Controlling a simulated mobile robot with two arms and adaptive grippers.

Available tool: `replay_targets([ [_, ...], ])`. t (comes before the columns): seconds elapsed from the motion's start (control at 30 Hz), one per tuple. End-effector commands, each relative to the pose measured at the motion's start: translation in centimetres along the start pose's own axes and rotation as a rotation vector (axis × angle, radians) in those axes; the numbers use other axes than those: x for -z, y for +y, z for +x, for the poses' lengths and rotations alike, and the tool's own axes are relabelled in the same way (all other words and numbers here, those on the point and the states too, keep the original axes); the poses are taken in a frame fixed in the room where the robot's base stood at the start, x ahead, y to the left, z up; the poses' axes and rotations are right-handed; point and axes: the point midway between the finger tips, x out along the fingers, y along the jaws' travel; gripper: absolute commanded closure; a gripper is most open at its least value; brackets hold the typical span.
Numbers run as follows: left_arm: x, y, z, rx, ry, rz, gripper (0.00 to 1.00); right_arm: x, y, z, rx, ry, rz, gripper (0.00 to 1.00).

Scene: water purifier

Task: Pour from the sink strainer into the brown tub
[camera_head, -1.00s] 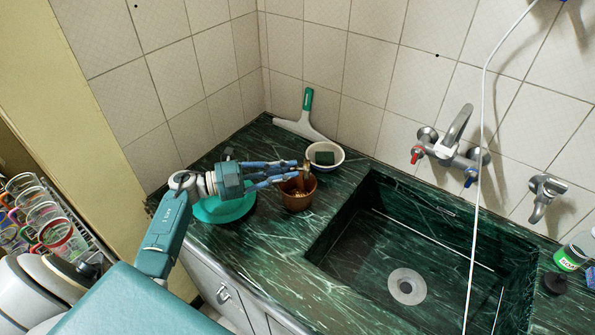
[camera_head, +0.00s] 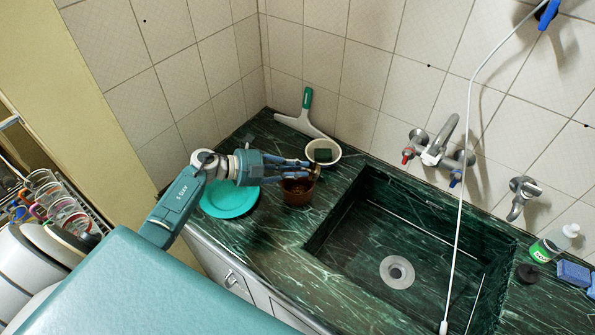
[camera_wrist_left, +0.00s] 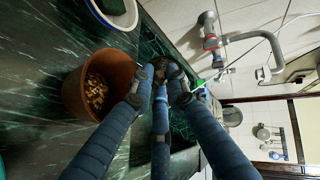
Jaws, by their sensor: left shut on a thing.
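The brown tub (camera_head: 297,193) stands upright on the green marble counter, left of the sink. In the left wrist view the tub (camera_wrist_left: 110,68) has several small yellow-brown bits inside. My left gripper (camera_head: 313,170) is just above the tub's rim at its far right side, shut on a small dark piece, which I take to be the sink strainer (camera_head: 317,170). In the left wrist view the fingertips (camera_wrist_left: 160,72) close around this piece beside the tub, and they hide most of it. Whether anything is left in the strainer cannot be seen. My right gripper is not in view.
A white bowl (camera_head: 332,159) with a dark green block stands right behind the gripper. A teal plate (camera_head: 230,202) lies left of the tub. A squeegee (camera_head: 304,118) leans at the wall. The sink basin (camera_head: 420,245) opens to the right, with the tap (camera_head: 440,145) above.

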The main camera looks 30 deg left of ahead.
Motion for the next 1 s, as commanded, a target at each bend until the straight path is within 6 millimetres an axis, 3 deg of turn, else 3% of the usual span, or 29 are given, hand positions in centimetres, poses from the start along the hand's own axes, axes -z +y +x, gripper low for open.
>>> replay_targets([
  [0.03, 0.1, -0.8, -0.2, -0.021, -0.006, 0.009, 1.00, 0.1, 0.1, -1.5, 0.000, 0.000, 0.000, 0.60],
  [0.27, 0.5, -1.2, 0.1, -0.128, -0.037, 0.053, 1.00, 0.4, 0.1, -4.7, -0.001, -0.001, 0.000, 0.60],
  [0.47, 0.7, -0.9, 0.8, -0.252, -0.073, 0.109, 1.00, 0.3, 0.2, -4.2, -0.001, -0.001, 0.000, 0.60],
  [0.77, 1.5, -2.8, 0.9, -0.409, -0.121, 0.177, 1.00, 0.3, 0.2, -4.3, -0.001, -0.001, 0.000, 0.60],
  [1.0, 2.2, -3.3, 2.1, -0.548, -0.163, 0.233, 1.00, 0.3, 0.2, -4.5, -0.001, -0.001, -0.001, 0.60],
])
